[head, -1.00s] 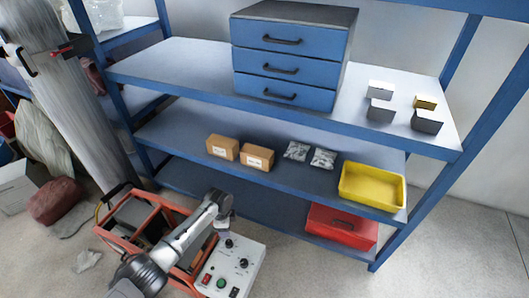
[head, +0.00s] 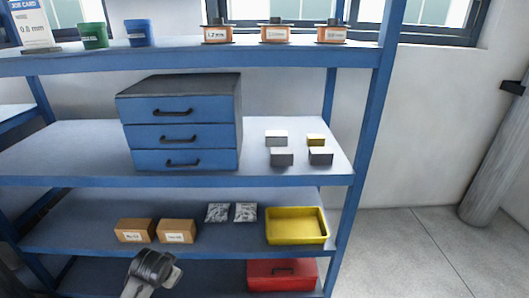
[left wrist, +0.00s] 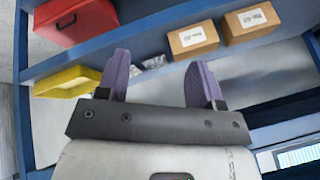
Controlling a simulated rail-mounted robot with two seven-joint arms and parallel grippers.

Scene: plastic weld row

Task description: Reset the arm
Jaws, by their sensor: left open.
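My left arm comes up from the bottom edge in the head view, in front of the lowest shelf; only dark and light grey links show there and its gripper cannot be made out. In the left wrist view my left gripper (left wrist: 160,82) has its two purple fingers wide apart with nothing between them. The fingers point toward the blue shelf rack (head: 190,180). My right gripper is not in view.
The rack holds a blue drawer unit (head: 180,125), small blocks (head: 282,157), cardboard boxes (head: 177,231), silvery bags (head: 217,212), a yellow tray (head: 268,239) and a red toolbox (head: 281,275). Spools (head: 275,31) stand on top. Floor at right is clear (head: 410,260).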

